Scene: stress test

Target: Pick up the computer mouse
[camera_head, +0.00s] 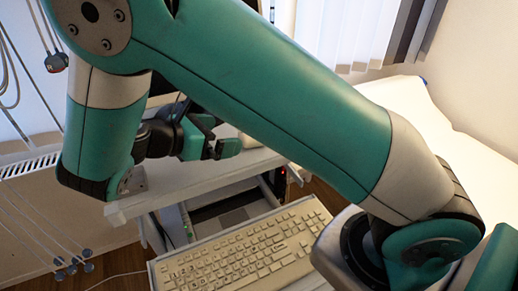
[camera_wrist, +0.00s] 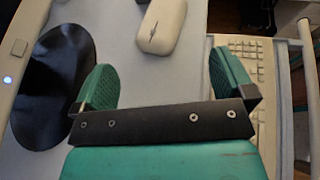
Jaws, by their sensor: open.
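The computer mouse (camera_wrist: 162,26) is a cream, rounded block with a small dark mark on top. It lies on the light desk at the top middle of the wrist view, its upper end cut off by the frame edge. My gripper (camera_wrist: 163,66) is open, with its two green fingers wide apart and nothing between them. The mouse lies beyond the fingertips, roughly in line with the gap. In the head view my gripper (camera_head: 226,146) is over the desk, partly hidden by my arm. A pale edge beside it may be the mouse; most is hidden.
A beige keyboard (camera_head: 243,251) sits on a lower tray in front of the desk (camera_head: 180,183). A dark oval pad (camera_wrist: 52,85) lies left of my gripper in the wrist view. A white bed-like surface (camera_head: 420,110) is at right, and cables hang at left.

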